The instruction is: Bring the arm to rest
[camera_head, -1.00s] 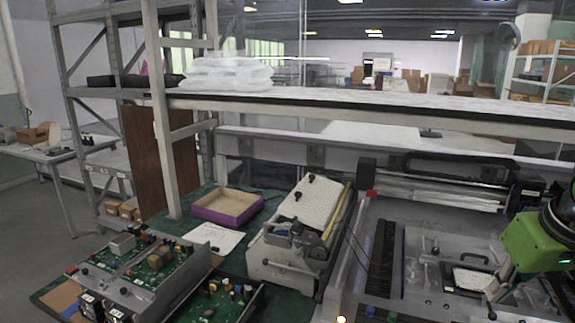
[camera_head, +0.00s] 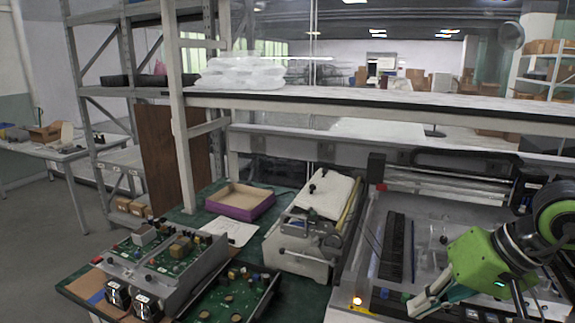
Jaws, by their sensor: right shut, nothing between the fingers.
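My right arm comes in from the right edge. Its green and black right gripper (camera_head: 416,307) hangs over the grey machine bed at the lower right. Its pale fingers are together with nothing between them, and they point down and to the left. My left gripper is not in view.
A long black slotted strip (camera_head: 393,246) lies on the machine bed, left of the gripper. A white device (camera_head: 303,248) stands on the green bench, beside a purple-sided open box (camera_head: 240,204). Circuit board units (camera_head: 170,262) fill the lower left. A shelf (camera_head: 370,103) crosses behind.

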